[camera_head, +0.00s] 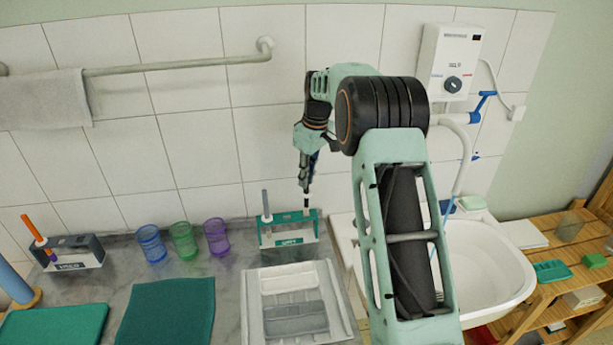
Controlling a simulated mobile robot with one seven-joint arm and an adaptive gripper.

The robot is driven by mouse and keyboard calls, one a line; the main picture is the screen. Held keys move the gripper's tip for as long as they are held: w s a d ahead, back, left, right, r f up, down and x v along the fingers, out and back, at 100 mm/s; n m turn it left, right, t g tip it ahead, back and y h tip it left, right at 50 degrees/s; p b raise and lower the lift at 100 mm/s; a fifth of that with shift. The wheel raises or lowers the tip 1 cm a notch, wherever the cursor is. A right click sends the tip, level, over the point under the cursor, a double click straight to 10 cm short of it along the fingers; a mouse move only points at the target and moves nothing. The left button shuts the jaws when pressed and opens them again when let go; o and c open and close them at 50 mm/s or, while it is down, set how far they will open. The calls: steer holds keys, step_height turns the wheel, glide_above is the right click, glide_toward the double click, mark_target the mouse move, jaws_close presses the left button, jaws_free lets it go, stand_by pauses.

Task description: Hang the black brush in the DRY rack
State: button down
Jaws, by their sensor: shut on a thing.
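My gripper (306,170) points down above a teal-framed rack (289,233) at the back of the counter. It is shut on a thin, dark upright brush (306,202); the fingers and much of the brush are small and partly merged in the picture. The brush's lower end is at the right part of the rack's top; I cannot tell whether it touches the rack. A grey-handled brush (266,202) stands in the left part of this rack. A dark grey rack (75,255) at the far left holds an orange-handled brush (33,228). Both rack labels are too small to read surely.
Blue (151,244), green (183,241) and purple (216,236) cups stand between the racks. A pale tray (253,310) lies in front of the teal rack. A sink (485,262) is on the right, behind my arm. A towel rail (180,66) runs along the wall.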

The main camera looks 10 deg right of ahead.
mark_target(307, 193)
steer(key=shift+f+b, duration=0.9)
steer(key=shift+f, duration=0.9)
steer(key=shift+f+b, duration=1.15)
steer(key=shift+f, duration=0.8)
steer(key=c, duration=1.9)
jaws_free()
steer(key=shift+o, duration=0.5)
steer(key=o, duration=0.4)
steer(key=shift+o, duration=0.2)
steer(key=shift+r, duration=0.1)
